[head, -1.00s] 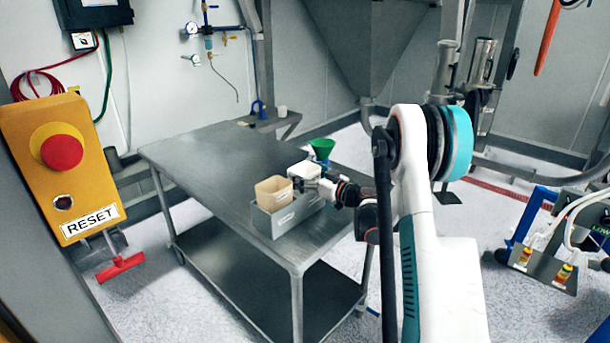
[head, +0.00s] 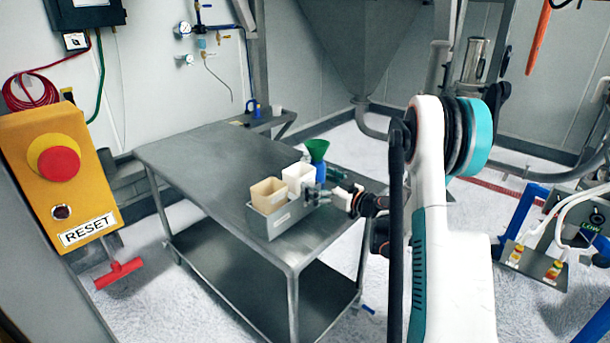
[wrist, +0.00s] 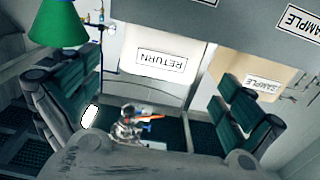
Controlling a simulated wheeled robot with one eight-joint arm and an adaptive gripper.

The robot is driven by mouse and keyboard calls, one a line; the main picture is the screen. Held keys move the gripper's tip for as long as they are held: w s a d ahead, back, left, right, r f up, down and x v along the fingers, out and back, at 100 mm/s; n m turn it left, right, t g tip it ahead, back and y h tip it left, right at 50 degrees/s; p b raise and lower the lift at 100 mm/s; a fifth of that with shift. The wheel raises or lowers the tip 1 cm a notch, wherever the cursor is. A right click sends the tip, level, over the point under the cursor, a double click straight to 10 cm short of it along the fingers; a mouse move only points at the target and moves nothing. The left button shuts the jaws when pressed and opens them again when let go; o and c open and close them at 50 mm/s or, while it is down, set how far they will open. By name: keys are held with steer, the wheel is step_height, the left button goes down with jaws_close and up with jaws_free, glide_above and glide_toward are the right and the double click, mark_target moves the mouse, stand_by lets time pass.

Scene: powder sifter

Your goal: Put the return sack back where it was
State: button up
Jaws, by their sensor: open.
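The return sack (head: 297,176) is the white one. It stands upright in the right part of a grey metal holder (head: 279,220) on the table, beside the beige sample sack (head: 268,190). My gripper (head: 320,195) is open and just to the right of the holder, apart from the return sack as far as I can tell. In the wrist view, the return sack (wrist: 160,64) with its RETURN label shows upside down between my spread fingers (wrist: 160,92). The sample sack (wrist: 263,72) is to its right there. The sacks' lower parts are hidden by the holder wall.
A green funnel (head: 317,150) stands close behind my gripper, above a blue part (head: 321,172). The steel table (head: 205,160) is clear at its left and back. A yellow reset box (head: 60,175) with a red button is at the far left.

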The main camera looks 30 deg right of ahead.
steer(key=shift+p+v, duration=0.3)
steer(key=shift+v, duration=2)
